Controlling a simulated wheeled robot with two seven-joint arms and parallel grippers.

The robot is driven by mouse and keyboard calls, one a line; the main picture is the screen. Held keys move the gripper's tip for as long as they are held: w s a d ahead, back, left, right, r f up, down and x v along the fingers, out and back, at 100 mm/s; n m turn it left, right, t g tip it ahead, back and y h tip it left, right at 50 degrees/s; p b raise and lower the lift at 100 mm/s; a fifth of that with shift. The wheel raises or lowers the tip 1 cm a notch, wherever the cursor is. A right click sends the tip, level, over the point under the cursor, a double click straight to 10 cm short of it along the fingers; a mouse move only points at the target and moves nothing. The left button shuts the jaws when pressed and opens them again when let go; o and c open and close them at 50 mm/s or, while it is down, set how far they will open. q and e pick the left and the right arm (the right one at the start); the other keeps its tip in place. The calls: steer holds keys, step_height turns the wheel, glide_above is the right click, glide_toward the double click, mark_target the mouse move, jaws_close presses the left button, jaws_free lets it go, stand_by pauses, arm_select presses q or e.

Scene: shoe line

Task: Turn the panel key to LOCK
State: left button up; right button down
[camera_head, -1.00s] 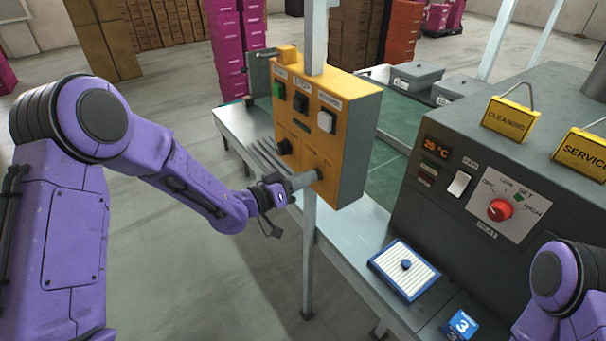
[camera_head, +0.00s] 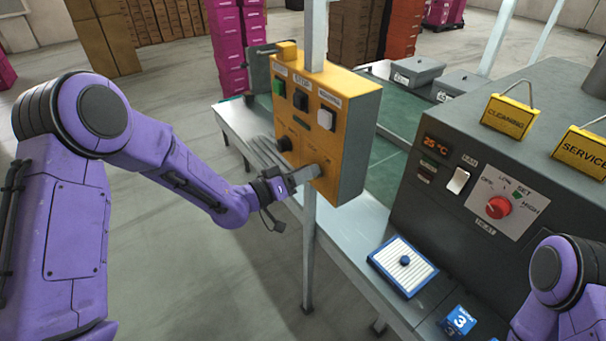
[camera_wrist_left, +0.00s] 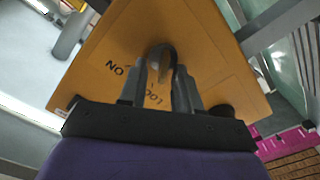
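The yellow control panel (camera_head: 345,122) hangs on a post, with green, black and white buttons and a dark knob (camera_head: 284,144) on its face. My left gripper (camera_head: 312,172) is at the lower right of the panel face, where the key sits. In the left wrist view my left gripper's two fingers (camera_wrist_left: 162,75) close in around a dark, curved piece at the key switch, and the key itself is mostly hidden. The panel (camera_wrist_left: 205,45) carries printed letters, "NO" and part of "LOCK", beside the fingers. Of my right arm only purple links show.
A grey machine (camera_head: 430,205) with a red dial (camera_head: 498,207) and yellow signs stands on the right. A blue-framed white filter (camera_head: 403,265) and a blue box marked 3 (camera_head: 459,320) lie on the bench before it. Open floor lies left of the panel.

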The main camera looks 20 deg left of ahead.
arm_select(q)
steer(key=shift+f, duration=0.15)
steer(key=b+v, duration=0.3)
steer(key=v, duration=0.7)
steer(key=shift+s, duration=0.15)
steer(key=shift+a, duration=0.15)
